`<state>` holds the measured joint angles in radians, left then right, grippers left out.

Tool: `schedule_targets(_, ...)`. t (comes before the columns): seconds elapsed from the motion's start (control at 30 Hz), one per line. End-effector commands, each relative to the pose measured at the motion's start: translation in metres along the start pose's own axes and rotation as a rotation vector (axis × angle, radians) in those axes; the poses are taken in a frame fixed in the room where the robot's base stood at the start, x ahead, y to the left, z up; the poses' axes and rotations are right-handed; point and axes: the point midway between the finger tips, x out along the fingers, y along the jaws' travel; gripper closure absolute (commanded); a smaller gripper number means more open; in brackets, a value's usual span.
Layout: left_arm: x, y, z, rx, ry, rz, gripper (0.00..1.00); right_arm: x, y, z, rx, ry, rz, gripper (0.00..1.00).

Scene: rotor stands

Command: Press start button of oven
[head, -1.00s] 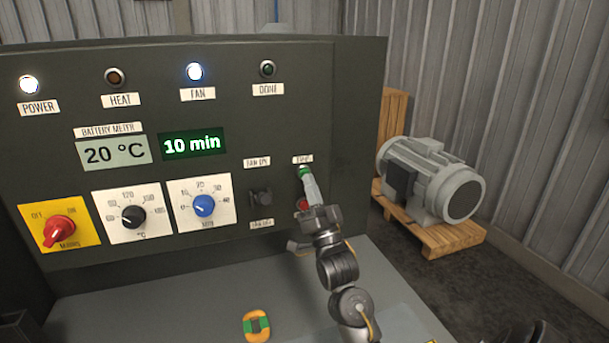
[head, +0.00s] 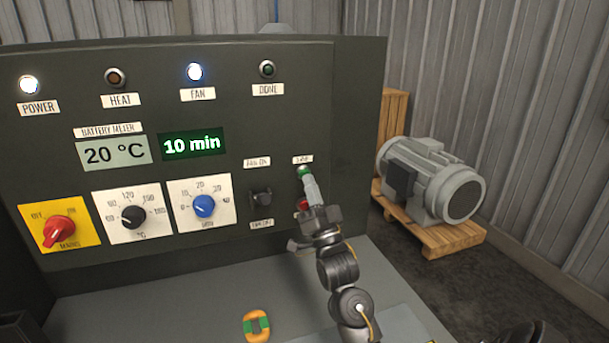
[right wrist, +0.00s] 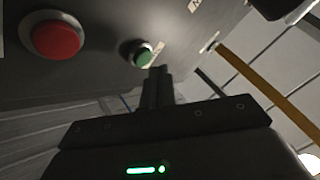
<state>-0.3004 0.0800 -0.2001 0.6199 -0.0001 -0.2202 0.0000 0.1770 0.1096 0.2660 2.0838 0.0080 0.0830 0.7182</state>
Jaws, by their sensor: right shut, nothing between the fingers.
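The oven's dark control panel (head: 300,110) fills the left and middle of the head view. The green start button (head: 303,171) is at its right side, with a red button (head: 303,204) below it, partly hidden by my right gripper. My right gripper (head: 308,178) is shut and empty, its fingertips right at the green button. In the right wrist view the closed fingertips (right wrist: 158,72) are just beside the green button (right wrist: 143,57); I cannot tell whether they touch. The red button (right wrist: 57,39) is to the left there. My left gripper is not in view.
The panel has a red mains switch (head: 59,231), a black temperature dial (head: 132,216), a blue timer dial (head: 204,206) and a fan switch (head: 261,198). The power and fan lamps are lit; heat and done are dark. A motor (head: 430,180) sits on a pallet at right.

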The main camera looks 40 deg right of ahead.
Motion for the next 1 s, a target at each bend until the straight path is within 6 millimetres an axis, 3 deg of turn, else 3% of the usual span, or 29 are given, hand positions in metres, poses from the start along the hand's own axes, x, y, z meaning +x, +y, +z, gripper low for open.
schedule_targets(1.0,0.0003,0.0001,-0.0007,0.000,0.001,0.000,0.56,0.0063,0.0042,0.0041,0.000,0.000,0.000,1.00)
